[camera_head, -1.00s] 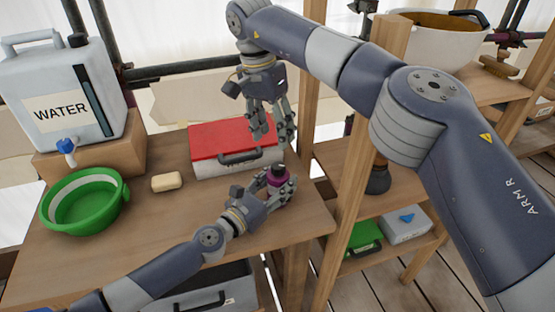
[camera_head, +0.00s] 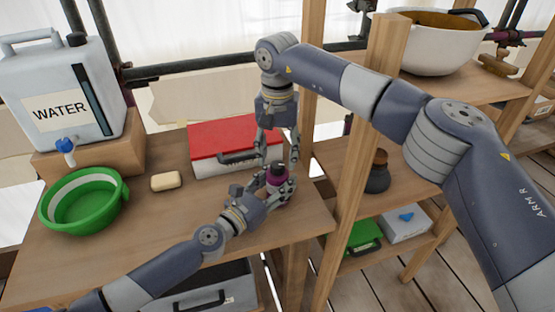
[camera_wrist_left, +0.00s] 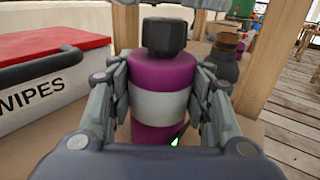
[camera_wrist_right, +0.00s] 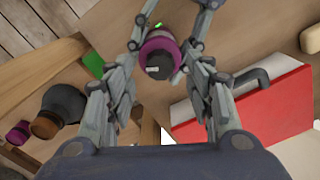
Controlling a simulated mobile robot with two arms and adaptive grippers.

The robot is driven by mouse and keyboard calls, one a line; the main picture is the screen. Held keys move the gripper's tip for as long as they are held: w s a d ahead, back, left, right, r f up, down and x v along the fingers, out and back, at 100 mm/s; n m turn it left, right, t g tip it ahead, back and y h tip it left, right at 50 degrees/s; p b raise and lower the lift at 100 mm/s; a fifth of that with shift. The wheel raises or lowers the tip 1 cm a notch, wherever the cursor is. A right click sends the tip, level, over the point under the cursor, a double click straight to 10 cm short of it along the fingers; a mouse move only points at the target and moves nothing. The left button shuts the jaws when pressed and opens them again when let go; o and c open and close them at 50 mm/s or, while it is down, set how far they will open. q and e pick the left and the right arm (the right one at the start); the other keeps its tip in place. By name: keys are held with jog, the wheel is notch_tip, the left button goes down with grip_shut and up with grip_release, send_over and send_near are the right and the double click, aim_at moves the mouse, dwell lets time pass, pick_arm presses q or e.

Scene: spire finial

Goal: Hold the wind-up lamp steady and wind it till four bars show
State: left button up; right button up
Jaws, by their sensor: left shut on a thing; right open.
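The wind-up lamp (camera_head: 276,180) is a purple cylinder with a pale band and a black knob on top. It stands upright on the wooden table near its right edge. My left gripper (camera_wrist_left: 163,108) is shut around the lamp's body from two sides, below the knob. A small green light shows low on the lamp (camera_wrist_left: 160,70) in the left wrist view; I cannot count bars. My right gripper (camera_head: 278,162) points down just above the lamp, open and empty. In the right wrist view the lamp's top (camera_wrist_right: 158,58) lies just beyond the parted fingers.
A white box with a red lid (camera_head: 230,140), marked wipes, stands close behind the lamp. A soap bar (camera_head: 166,181), green bowl (camera_head: 85,202) and water container (camera_head: 60,100) are to the left. A wooden post (camera_head: 362,150) rises close on the right, with a dark jar (camera_head: 379,178) beyond.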

aim_at(278, 168)
jog(key=shift+f, duration=1.2)
jog(key=c, duration=1.1)
jog(key=shift+m, duration=0.4)
